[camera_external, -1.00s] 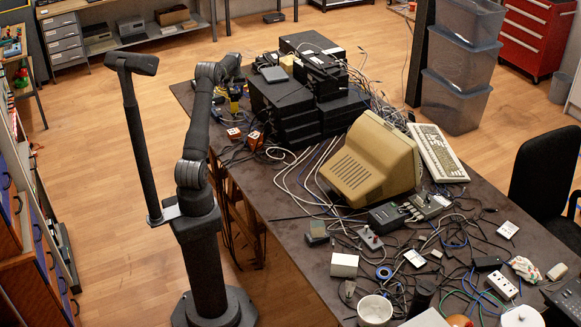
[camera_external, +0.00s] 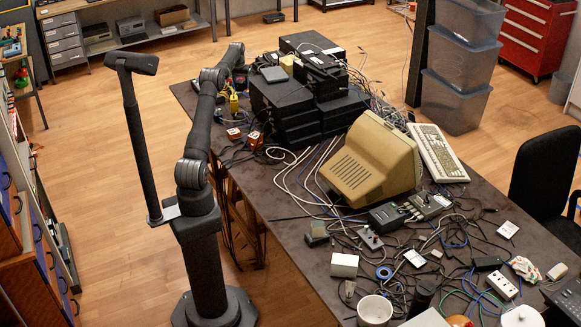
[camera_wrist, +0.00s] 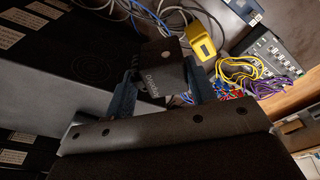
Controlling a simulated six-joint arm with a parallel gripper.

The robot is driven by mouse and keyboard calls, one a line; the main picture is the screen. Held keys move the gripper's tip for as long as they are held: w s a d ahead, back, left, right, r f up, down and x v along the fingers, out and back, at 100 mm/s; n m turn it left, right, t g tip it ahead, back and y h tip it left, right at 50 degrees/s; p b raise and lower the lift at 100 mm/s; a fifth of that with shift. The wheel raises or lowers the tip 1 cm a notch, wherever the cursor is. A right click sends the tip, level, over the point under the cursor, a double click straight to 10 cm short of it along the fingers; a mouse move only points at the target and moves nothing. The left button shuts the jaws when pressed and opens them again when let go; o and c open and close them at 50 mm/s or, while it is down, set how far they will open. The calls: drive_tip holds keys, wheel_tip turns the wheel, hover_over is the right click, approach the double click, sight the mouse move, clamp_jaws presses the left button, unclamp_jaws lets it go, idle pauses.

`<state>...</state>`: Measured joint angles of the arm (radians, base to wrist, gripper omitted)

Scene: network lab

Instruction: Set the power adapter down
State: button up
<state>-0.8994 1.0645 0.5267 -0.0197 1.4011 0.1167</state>
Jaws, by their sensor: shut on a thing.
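The power adapter (camera_wrist: 161,65), a small black block with pale lettering, is between the two fingers of my gripper (camera_wrist: 158,85) in the wrist view. My gripper is shut on it. A dark coiled cord shows at its left side. In the external view my gripper (camera_external: 240,77) is at the far left end of the table (camera_external: 290,222), just left of the stacked black boxes. The adapter cannot be made out clearly there. I cannot tell whether it touches the surface below.
Stacked black boxes (camera_external: 287,112) stand close beside my gripper. A yellow device (camera_wrist: 199,36) lies near the adapter. A switch (camera_wrist: 273,56) with yellow and purple cables is to the right in the wrist view. Loose cables and a beige monitor (camera_external: 368,158) crowd the table.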

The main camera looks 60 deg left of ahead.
wheel_tip(320, 180, down, 21)
drive_tip(key=shift+r, duration=0.2)
drive_tip(key=shift+f, duration=0.1)
drive_tip(key=o, duration=0.8)
drive_tip(key=shift+c, duration=0.2)
drive_tip(key=o, duration=0.3)
wheel_tip(320, 180, up, 12)
drive_tip(key=s+d, duration=0.1)
drive_tip(key=shift+s, duration=0.15)
drive_tip(key=shift+d, duration=0.1)
